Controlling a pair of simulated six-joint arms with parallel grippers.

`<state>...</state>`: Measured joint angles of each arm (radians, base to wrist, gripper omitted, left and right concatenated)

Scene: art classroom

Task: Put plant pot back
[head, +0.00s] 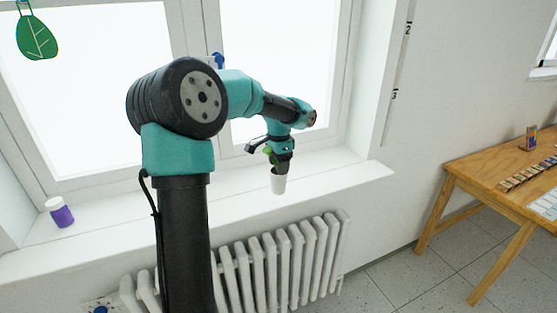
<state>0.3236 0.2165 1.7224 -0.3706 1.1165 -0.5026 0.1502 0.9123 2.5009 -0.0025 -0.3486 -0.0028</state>
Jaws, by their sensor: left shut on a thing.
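A small white plant pot (278,182) with a bit of green plant (268,152) at its top hangs under my left gripper (279,166). The gripper points down and is shut on the pot, mostly hiding the plant. In this view the pot overlaps the front part of the white windowsill (325,177); I cannot tell whether it touches the sill. My right gripper is not in view.
A purple jar with a white lid (61,213) stands at the sill's left end. A white radiator (270,268) is below the sill. A wooden table (475,166) with small items stands at the right. A green leaf ornament (36,38) hangs at the window.

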